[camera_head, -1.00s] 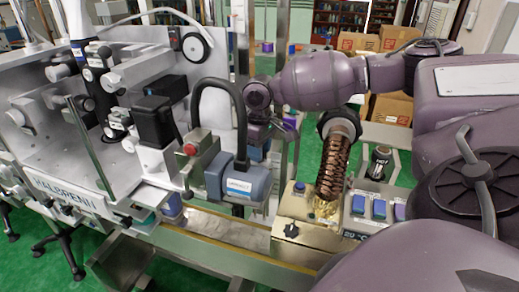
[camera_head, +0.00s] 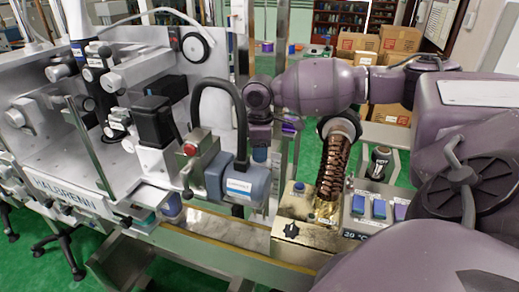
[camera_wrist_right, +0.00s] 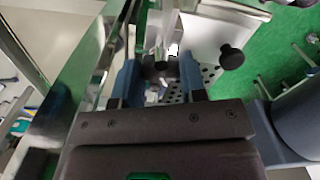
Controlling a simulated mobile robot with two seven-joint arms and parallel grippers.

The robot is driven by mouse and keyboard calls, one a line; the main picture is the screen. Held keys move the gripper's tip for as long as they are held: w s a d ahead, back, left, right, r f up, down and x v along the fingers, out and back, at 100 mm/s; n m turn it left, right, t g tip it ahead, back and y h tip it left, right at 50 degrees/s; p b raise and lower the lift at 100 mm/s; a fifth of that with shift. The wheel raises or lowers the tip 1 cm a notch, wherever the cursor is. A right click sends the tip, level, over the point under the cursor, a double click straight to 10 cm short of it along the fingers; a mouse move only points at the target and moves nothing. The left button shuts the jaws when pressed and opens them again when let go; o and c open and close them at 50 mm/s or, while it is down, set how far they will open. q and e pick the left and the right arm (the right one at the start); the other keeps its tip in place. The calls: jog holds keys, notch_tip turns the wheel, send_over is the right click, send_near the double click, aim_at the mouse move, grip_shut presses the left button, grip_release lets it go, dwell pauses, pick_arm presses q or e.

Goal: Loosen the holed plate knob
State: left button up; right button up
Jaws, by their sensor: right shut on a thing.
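The holed plate (camera_wrist_right: 208,74) is a pale plate with rows of small holes in the right wrist view. A dark knob (camera_wrist_right: 159,73) sits in front of it, between the two blue fingers of my right gripper (camera_wrist_right: 160,80). The fingers are shut on this knob, one on each side. A second black round knob (camera_wrist_right: 232,57) stands on the pale plate to the right, apart from the fingers. In the head view my right gripper (camera_head: 260,152) is partly hidden behind the blue-grey motor box, and the held knob cannot be seen there. My left gripper is not in view.
The blue-grey motor box (camera_head: 238,180) with a thick black hose (camera_head: 220,86) stands left of my right gripper. A brass-coloured box (camera_head: 300,232) with a ribbed copper-coloured column (camera_head: 333,165) stands below my right arm. A metal post (camera_head: 241,45) rises behind.

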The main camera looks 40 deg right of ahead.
jog(key=shift+r, duration=0.1)
jog(key=o, duration=0.9)
notch_tip(320, 180, up, 11)
jog(key=shift+f+b, duration=0.1)
jog(key=shift+b, duration=0.25)
